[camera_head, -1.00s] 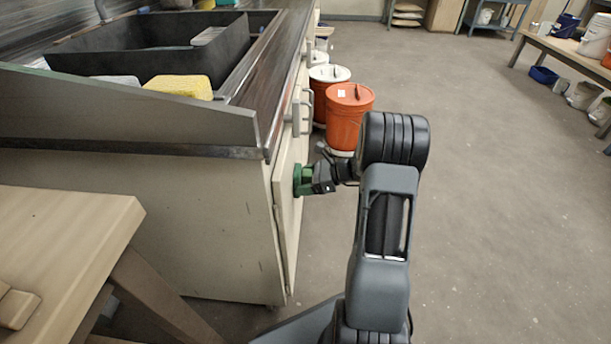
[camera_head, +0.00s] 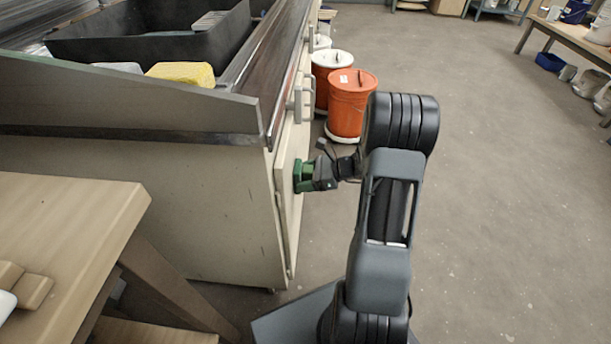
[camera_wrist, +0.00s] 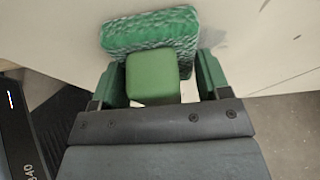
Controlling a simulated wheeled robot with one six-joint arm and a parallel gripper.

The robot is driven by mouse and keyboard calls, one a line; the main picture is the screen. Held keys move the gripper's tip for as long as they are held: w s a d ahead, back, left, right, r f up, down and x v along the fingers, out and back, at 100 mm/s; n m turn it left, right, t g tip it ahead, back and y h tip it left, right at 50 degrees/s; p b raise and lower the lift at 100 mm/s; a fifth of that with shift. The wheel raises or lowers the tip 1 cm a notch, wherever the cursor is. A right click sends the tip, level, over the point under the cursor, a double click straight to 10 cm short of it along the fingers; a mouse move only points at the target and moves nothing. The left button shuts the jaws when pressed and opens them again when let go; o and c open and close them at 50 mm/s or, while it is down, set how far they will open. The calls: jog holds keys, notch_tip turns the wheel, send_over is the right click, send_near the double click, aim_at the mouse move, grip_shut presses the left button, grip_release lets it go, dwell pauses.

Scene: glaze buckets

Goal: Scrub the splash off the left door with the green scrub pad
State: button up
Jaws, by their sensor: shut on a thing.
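The green scrub pad (camera_wrist: 150,30) is in my gripper, held by its green block handle (camera_wrist: 153,78). My gripper (camera_head: 310,177) is shut on that handle, with one finger on each side of it in the wrist view. The pad's face is against or very close to the cream cabinet door (camera_head: 287,205) in the head view; I cannot tell contact for sure. In the wrist view small dark marks and a grey smudge (camera_wrist: 222,38) show on the pale door just right of the pad. Whatever lies behind the pad is hidden.
Door handles (camera_head: 299,98) stick out above and beyond my gripper. Orange buckets (camera_head: 350,103) stand on the floor behind it. A wooden table (camera_head: 70,225) is at the near left. A yellow sponge (camera_head: 182,74) lies by the black sink. Open floor is on the right.

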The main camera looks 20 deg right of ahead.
jog(key=s+d+p, duration=0.1)
jog(key=s+d, duration=0.2)
jog(key=d, duration=0.2)
jog(key=shift+d, duration=0.15)
dwell(0.5)
jog(key=d, duration=0.1)
jog(key=s+d+p, duration=0.1)
jog(key=shift+s+d, duration=0.25)
jog(key=shift+d, duration=0.05)
jog(key=shift+a, duration=0.1)
dwell(0.4)
jog(key=shift+w+a+r+p, duration=0.15)
jog(key=shift+w+a, duration=0.45)
jog(key=shift+a, duration=0.4)
jog(key=shift+w+a+p, duration=0.2)
jog(key=shift+w+a, duration=0.35)
jog(key=shift+a, duration=0.45)
jog(key=shift+w+a+r+p, duration=0.15)
jog(key=shift+w+a, duration=0.45)
jog(key=shift+a, duration=0.4)
jog(key=shift+w+a+f, duration=0.1)
jog(key=shift+w+a, duration=0.4)
jog(key=shift+a, duration=0.35)
jog(key=shift+w, duration=0.1)
